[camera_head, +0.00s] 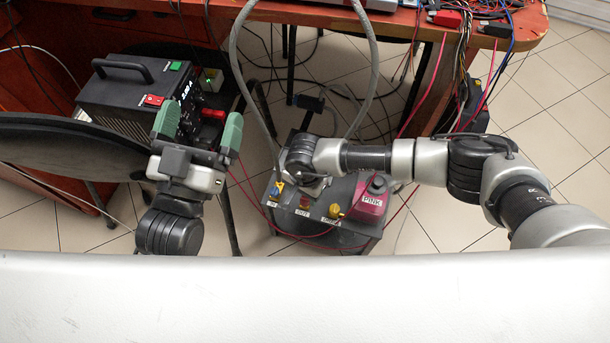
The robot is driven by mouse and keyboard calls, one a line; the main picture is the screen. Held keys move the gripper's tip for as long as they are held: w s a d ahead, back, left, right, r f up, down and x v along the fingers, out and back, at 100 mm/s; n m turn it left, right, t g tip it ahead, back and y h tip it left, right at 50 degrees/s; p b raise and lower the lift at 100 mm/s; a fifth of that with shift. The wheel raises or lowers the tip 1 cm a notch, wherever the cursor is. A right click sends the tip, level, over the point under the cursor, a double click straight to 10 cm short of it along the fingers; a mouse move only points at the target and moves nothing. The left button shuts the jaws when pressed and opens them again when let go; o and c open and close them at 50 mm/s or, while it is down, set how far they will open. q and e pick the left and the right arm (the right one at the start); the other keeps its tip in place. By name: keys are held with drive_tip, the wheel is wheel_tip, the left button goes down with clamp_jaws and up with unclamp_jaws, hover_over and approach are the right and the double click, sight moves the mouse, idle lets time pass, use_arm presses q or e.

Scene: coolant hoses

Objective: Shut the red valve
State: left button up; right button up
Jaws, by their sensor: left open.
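The grey box (290,226) on the floor carries a row of small coloured valves with labels under them. The red valve (304,201) sits between a blue one (279,188) and a yellow one (333,211); its handle angle is too small to tell. My left gripper (199,128) is open, with its green fingers apart, left of and above the grey box in the picture, in front of the black power unit. My right arm reaches in from the right and its wrist end is over the back of the grey box. The right fingers are hidden.
A black power unit (125,95) with a red switch and a lit display stands at the left. A pinkish-red canister (371,196) is at the box's right. Grey hoses (238,62) loop above the box, and thin red cables hang around it. A cluttered red-brown desk (495,38) is behind.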

sight(305, 200)
use_arm(q)
drive_tip(key=shift+w+a+f+g+y+p, duration=0.15)
drive_tip(key=shift+f+g+y+p, duration=0.15)
drive_tip(key=shift+f+g, duration=0.6)
drive_tip(key=shift+a+f+g+y+p, duration=0.3)
drive_tip(key=shift+f+g, duration=0.45)
drive_tip(key=shift+f, duration=0.3)
drive_tip(key=shift+w+a+f+g+y+p, duration=0.15)
drive_tip(key=shift+f+g+y, duration=0.25)
drive_tip(key=shift+f+g, duration=0.5)
use_arm(e)
wheel_tip(305, 200, up, 6)
drive_tip(key=shift+r, duration=0.15)
use_arm(q)
drive_tip(key=shift+s+d, duration=0.1)
